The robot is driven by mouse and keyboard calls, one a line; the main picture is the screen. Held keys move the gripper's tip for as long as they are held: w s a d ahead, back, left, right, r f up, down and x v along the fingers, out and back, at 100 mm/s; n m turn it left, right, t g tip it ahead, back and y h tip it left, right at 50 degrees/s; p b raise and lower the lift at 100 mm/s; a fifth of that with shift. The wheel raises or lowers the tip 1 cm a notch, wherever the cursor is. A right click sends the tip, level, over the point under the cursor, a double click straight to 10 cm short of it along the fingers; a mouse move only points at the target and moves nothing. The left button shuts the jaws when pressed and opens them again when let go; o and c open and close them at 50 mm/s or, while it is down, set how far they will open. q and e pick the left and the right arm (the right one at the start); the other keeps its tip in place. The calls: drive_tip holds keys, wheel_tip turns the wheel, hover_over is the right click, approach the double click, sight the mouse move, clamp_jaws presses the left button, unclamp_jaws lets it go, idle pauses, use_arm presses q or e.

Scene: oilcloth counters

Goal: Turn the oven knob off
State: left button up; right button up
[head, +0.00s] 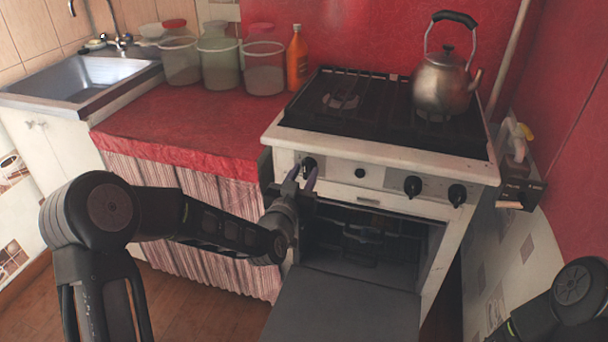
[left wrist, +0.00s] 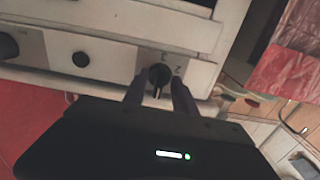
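The white stove (head: 385,188) has three black knobs on its front panel. My left gripper (head: 303,180) is at the leftmost knob (head: 309,162). In the left wrist view this knob (left wrist: 159,75) lies between the tips of my left gripper (left wrist: 159,92), one finger on each side. The fingers look spread, with little gap to the knob; I cannot tell if they touch it. The other knobs, the middle one (head: 413,186) and the right one (head: 457,194), are free. My right gripper is out of view; only part of that arm shows at the lower right.
The oven door (head: 345,305) hangs open below the panel. A kettle (head: 445,82) stands on the hob. A small black button (head: 360,173) sits between the knobs. The red counter (head: 160,125) at left holds several jars and an orange bottle (head: 297,58).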

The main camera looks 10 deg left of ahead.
use_arm(q)
drive_tip(key=shift+s, duration=0.1)
drive_tip(key=s, duration=0.7)
drive_tip(key=shift+s+a, duration=0.25)
drive_tip(key=shift+s, duration=0.05)
drive_tip(key=s+d+f+n+g+h, duration=0.1)
drive_tip(key=s+d+f+g, duration=0.15)
drive_tip(key=f, duration=0.45)
drive_tip(key=s+d+f+g, duration=0.1)
drive_tip(key=s+f+g, duration=0.2)
drive_tip(key=f, duration=0.3)
drive_tip(key=s+d+f+n+g+h, duration=0.1)
drive_tip(key=s+f+g, duration=0.2)
drive_tip(key=f, duration=0.4)
drive_tip(key=s+d+f+g, duration=0.35)
drive_tip(key=s+f, duration=0.55)
drive_tip(key=s, duration=0.3)
drive_tip(key=s+d+f+g, duration=0.2)
drive_tip(key=s+f+g, duration=0.3)
drive_tip(key=s+f, duration=0.5)
wheel_tip(320, 180, up, 18)
drive_tip(key=s+d+h+p, duration=0.1)
drive_tip(key=s+p, duration=0.1)
drive_tip(key=p, duration=1.4)
drive_tip(key=shift+s+n, duration=0.25)
drive_tip(key=shift+n, duration=0.05)
